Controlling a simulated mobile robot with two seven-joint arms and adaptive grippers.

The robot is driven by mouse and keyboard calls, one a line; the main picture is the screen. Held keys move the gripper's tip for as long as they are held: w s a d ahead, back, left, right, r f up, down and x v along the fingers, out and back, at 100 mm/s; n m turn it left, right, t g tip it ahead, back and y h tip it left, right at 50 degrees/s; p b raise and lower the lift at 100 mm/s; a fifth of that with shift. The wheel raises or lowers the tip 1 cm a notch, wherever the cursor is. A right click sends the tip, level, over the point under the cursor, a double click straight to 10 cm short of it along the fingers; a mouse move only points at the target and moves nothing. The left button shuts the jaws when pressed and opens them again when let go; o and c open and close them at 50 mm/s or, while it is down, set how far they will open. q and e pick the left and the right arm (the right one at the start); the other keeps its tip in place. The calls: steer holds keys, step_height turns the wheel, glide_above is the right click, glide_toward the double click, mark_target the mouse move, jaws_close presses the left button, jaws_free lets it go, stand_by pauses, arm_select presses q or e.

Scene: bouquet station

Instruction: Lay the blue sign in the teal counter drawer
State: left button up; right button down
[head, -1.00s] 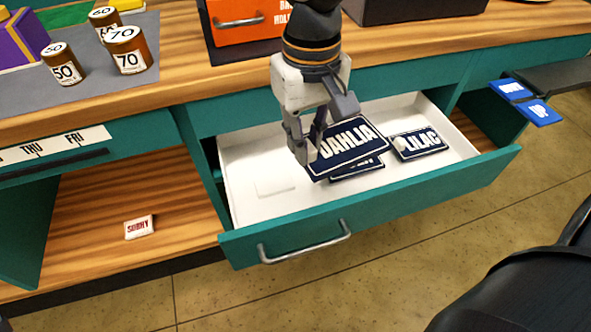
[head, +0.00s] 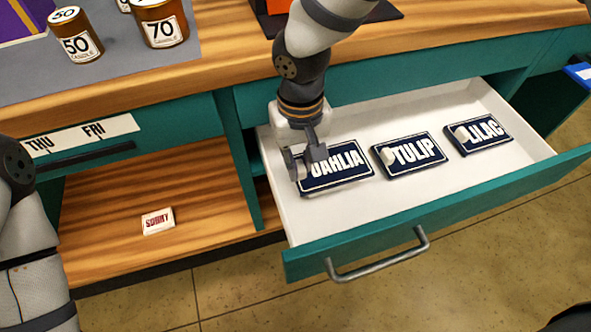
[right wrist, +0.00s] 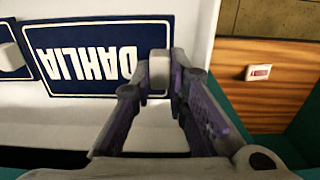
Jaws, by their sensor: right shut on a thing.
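The teal counter drawer (head: 470,213) is pulled open, with a white inside. The dark blue DAHLIA sign (head: 345,158) is at its left end and appears flat on or very near the drawer floor. My right gripper (head: 306,172) is shut on the sign's pale knob at the left part of the sign. The right wrist view shows the fingers (right wrist: 160,85) on either side of the knob, with the DAHLIA lettering (right wrist: 95,55) upside down. Dark blue TULIP (head: 410,153) and LILAC (head: 480,134) signs lie to its right. My left gripper is out of view.
An open shelf left of the drawer holds a small SUNNY block (head: 158,221). Canisters marked 50 (head: 76,38) and 70 (head: 160,25) stand on the grey counter mat. Bare drawer floor shows in front of the signs.

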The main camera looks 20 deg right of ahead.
steer(key=f, duration=0.4)
steer(key=shift+a+b, duration=0.3)
steer(key=shift+a, duration=0.05)
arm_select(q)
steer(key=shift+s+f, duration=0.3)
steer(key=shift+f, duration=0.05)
arm_select(e)
steer(key=shift+r, duration=0.15)
steer(key=c, duration=1.6)
jaws_free()
